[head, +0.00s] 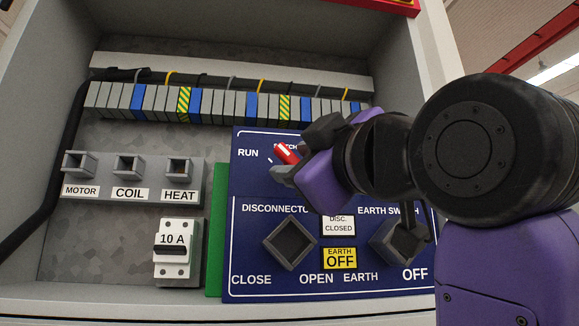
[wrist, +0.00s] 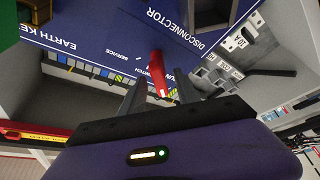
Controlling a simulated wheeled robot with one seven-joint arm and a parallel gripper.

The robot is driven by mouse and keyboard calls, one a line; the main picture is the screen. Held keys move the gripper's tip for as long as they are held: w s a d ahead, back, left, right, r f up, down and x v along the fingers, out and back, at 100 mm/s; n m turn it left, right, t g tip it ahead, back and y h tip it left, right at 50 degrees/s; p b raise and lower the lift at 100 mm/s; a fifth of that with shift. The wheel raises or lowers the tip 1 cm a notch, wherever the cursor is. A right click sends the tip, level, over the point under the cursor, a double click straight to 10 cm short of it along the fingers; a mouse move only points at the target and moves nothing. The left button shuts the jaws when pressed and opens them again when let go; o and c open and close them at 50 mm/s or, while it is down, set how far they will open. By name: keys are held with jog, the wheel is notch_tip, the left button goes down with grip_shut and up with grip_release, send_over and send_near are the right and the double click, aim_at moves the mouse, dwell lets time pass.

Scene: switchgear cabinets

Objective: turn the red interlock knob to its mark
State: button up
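The red interlock knob (head: 286,153) is on the upper part of the blue panel (head: 262,188), right of the RUN label (head: 248,153). It also shows in the wrist view (wrist: 157,66), as a red bar with a pale mark at its near end. My gripper (head: 298,152) is at the knob, with one finger above and one below it in the head view. In the wrist view my gripper's fingers (wrist: 159,86) stand on either side of the knob, with gaps visible. The SERVICE label (wrist: 117,57) shows in the wrist view; my gripper hides that area in the head view.
Below are the disconnector socket (head: 290,243) and the earth switch socket (head: 397,243), with a yellow EARTH OFF plate (head: 340,258) between. Left are a 10 A breaker (head: 174,250) and MOTOR, COIL and HEAT holders (head: 128,167). Terminal blocks (head: 220,106) run above. Cabinet walls enclose the sides.

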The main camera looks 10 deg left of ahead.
aim_at(283, 162)
jog(key=p+x, duration=0.1)
jog(key=x, duration=0.4)
jog(key=shift+p, duration=0.3)
jog(key=shift+f, duration=0.1)
grip_shut()
